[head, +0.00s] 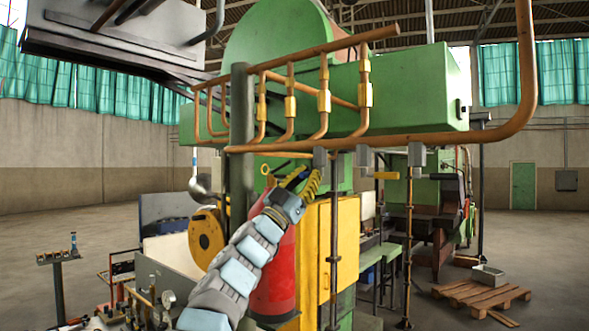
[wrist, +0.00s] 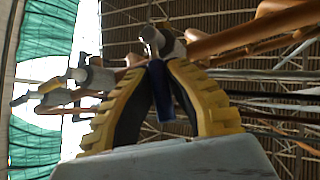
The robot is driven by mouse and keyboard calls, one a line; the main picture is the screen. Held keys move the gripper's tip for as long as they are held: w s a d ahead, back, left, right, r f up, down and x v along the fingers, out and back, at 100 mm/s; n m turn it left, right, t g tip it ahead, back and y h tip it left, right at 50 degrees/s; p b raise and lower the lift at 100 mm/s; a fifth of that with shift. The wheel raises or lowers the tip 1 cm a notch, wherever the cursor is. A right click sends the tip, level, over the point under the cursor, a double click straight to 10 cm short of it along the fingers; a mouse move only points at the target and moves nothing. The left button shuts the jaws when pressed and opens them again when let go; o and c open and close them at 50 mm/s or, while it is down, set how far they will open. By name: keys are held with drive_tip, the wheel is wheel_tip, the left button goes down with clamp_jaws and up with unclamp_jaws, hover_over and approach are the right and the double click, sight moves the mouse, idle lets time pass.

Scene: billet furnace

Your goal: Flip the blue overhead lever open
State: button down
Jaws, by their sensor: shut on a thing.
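The blue lever (wrist: 163,92) shows in the wrist view as a short dark blue handle below a grey metal fitting. My gripper (wrist: 160,72) is shut on it, with its yellow-and-black ridged fingers on either side of the handle. In the head view my gripper (head: 304,178) is raised to the overhead pipe, beside the leftmost grey valve body (head: 320,157). The fingers and wrist largely hide the lever there.
Two more grey valve bodies (head: 364,157) (head: 417,156) hang to the right on the copper pipe (head: 470,137). A yellow handle (head: 381,175) sticks out near them. A dark vertical post (head: 240,140) and a red cylinder (head: 275,275) stand close to my arm.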

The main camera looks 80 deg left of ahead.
idle(0.3)
drive_tip(key=c, duration=1)
unclamp_jaws()
drive_tip(key=shift+c, duration=0.2)
drive_tip(key=shift+s+d+f, duration=0.1)
drive_tip(key=shift+s+f, duration=0.4)
drive_tip(key=shift+f, duration=0.1)
drive_tip(key=v, duration=1)
drive_tip(key=shift+d, duration=0.15)
drive_tip(key=shift+s+f, duration=0.1)
drive_tip(key=shift+s, duration=0.05)
